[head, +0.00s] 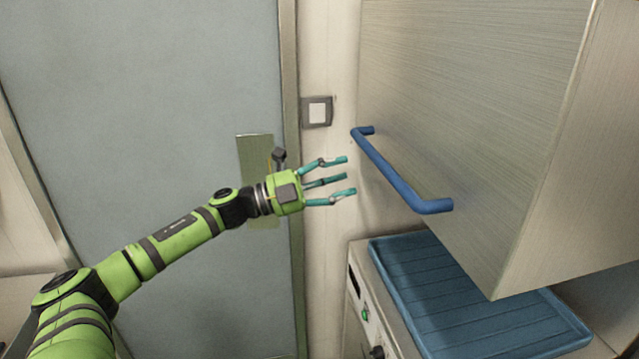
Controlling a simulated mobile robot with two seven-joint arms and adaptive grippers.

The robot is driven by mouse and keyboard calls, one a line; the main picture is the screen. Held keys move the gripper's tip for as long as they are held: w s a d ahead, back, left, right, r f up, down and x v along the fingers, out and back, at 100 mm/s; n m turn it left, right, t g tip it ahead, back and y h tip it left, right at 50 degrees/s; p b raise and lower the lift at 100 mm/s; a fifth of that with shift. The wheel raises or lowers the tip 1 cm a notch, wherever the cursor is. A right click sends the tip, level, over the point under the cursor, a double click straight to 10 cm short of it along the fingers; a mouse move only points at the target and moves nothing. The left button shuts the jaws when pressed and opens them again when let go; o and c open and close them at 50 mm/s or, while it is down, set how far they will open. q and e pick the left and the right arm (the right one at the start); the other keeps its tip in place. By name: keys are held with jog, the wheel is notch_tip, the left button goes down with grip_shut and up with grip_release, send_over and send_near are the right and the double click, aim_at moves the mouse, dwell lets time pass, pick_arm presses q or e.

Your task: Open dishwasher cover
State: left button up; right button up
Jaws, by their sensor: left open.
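The dishwasher cover (470,110) is a large brushed-metal hood at the right. A blue bar handle (393,178) runs along its lower front edge. The cover hangs above the blue tray (440,290), with a gap between them at the front. My left gripper (345,177) is open and empty, its teal fingers spread and pointing right toward the handle. In the picture its fingertips are just left of the handle and appear not to touch it; the exact depth is hard to tell. My right gripper is not in view.
A grey-blue door (150,80) with a metal plate and a dark handle (279,157) stands behind my left arm. A light switch (317,112) is on the wall. The machine's base (368,312) has a green button and a dark knob.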

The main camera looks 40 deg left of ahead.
pick_arm(q)
jog(key=shift+v, duration=1.9)
